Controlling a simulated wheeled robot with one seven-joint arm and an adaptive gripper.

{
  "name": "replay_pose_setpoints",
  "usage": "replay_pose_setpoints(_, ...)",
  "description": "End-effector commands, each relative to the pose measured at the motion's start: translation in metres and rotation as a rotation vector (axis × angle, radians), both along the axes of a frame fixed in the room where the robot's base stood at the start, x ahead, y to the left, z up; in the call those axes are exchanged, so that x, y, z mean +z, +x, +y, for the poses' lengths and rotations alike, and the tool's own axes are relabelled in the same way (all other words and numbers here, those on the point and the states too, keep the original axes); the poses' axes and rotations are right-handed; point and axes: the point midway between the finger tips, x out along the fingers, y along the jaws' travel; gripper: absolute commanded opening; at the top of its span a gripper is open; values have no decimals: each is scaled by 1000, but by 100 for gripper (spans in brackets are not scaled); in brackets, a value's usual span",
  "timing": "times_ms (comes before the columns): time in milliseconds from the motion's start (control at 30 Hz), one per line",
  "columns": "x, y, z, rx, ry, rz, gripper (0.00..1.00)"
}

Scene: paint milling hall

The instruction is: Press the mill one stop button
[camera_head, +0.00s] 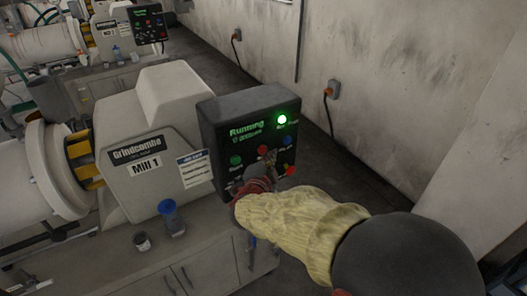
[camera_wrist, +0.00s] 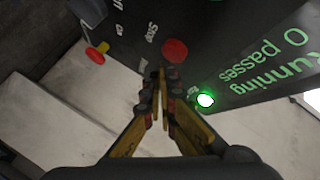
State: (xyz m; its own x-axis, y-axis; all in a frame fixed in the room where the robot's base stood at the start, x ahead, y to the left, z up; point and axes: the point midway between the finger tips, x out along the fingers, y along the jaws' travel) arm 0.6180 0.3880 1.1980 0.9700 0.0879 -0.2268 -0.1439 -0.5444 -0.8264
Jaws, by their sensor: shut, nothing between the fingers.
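The mill one control panel (camera_head: 208,135) is a dark box on the white Mill 1 housing (camera_head: 165,100); its display reads Running. Its red stop button (camera_head: 262,150) also shows in the wrist view (camera_wrist: 175,50), beside the label Stop. My gripper (camera_head: 268,160) is in front of the panel, its fingertips close by the stop button. In the wrist view, the fingers (camera_wrist: 159,78) are together with nothing between them, their tips just below the red button in the picture. I cannot tell whether they touch the panel. The button looks uncovered.
A lit green lamp (camera_head: 282,119) is at the panel's upper right. A green button (camera_head: 236,160), a blue button (camera_head: 287,140) and a red-and-yellow knob (camera_head: 290,170) are near. A second mill is behind; a wall is at right.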

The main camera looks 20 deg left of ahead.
Motion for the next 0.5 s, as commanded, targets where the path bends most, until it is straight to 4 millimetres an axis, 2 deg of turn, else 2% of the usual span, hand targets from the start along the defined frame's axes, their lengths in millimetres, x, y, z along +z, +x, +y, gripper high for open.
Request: replay_pose_setpoints(500, 0, 5, 6, 0, 0, 0, 0)
